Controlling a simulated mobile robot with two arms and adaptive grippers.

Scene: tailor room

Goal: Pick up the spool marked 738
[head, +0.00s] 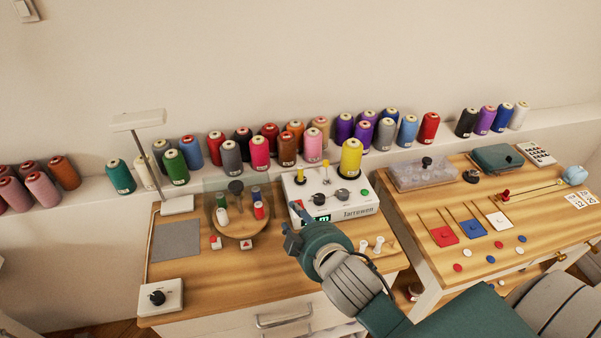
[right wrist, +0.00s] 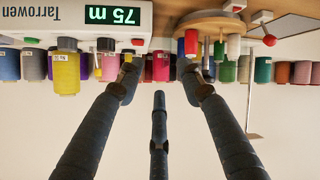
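Many labelled thread spools, such as a pink one (head: 313,143) and a red one (head: 428,128), stand upright along the wall ledge. Their numbers are too small to read, so I cannot tell which is marked 738. A yellow spool (head: 351,158) stands at the white Tarrowen machine (head: 355,199); it also shows in the upside-down right wrist view (right wrist: 66,73). Small spools, one of them red (head: 259,210), stand on a round wooden turntable (head: 240,231) under a clear cover. My right gripper (head: 294,224) is in front of the machine, fingers spread and empty (right wrist: 160,78). My left gripper is out of view.
A grey mat (head: 176,240), a lamp (head: 140,121) and a knob box (head: 160,297) are on the left. The right table holds a clear case (head: 425,173), coloured cards (head: 472,229) and counters. White pegs (head: 378,244) stand beside my right arm.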

